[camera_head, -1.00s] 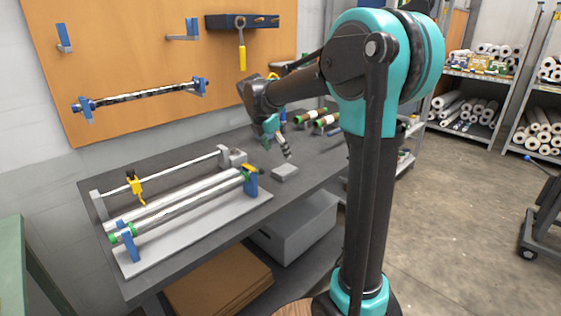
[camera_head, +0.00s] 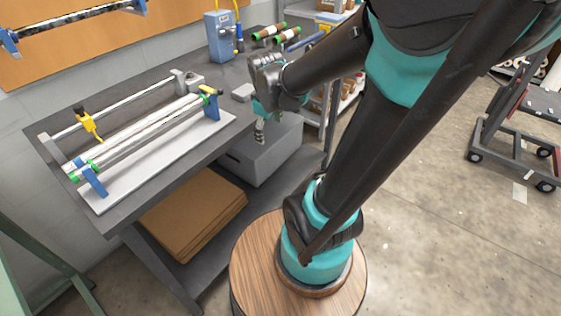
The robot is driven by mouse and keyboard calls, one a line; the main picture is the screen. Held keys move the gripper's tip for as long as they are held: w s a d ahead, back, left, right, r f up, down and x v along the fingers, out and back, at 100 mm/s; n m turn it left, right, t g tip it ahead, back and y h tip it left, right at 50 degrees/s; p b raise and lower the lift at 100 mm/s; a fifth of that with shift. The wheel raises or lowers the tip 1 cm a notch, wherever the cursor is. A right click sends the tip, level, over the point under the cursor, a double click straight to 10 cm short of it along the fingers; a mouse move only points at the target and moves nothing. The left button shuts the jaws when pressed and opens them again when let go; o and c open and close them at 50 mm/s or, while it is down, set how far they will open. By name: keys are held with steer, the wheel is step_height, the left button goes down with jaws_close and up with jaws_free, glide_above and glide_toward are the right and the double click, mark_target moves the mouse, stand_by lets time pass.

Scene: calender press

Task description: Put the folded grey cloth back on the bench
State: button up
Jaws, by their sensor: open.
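The folded grey cloth (camera_head: 243,91) lies flat on the dark bench (camera_head: 187,76), to the right of the roller press and near the front edge. My gripper (camera_head: 259,138) points down in front of the bench edge, apart from the cloth and nearer to me. It is open with nothing visible in it, though its fingers are small in the view. My wrist hides some of the bench just right of the cloth.
The roller press (camera_head: 152,157) fills the left of the bench. A blue box (camera_head: 219,37) and several green-ended rollers (camera_head: 269,31) stand behind the cloth. A grey bin (camera_head: 262,158) and brown sheets (camera_head: 193,215) are below. A trolley (camera_head: 515,140) stands right; floor between is clear.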

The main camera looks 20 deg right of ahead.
steer(key=s+f+m+y, duration=0.1)
steer(key=s+f+m, duration=0.5)
steer(key=s+m, duration=0.2)
steer(key=shift+s+d+f+t, duration=0.4)
steer(key=shift+s+d, duration=0.05)
steer(key=shift+s, duration=0.35)
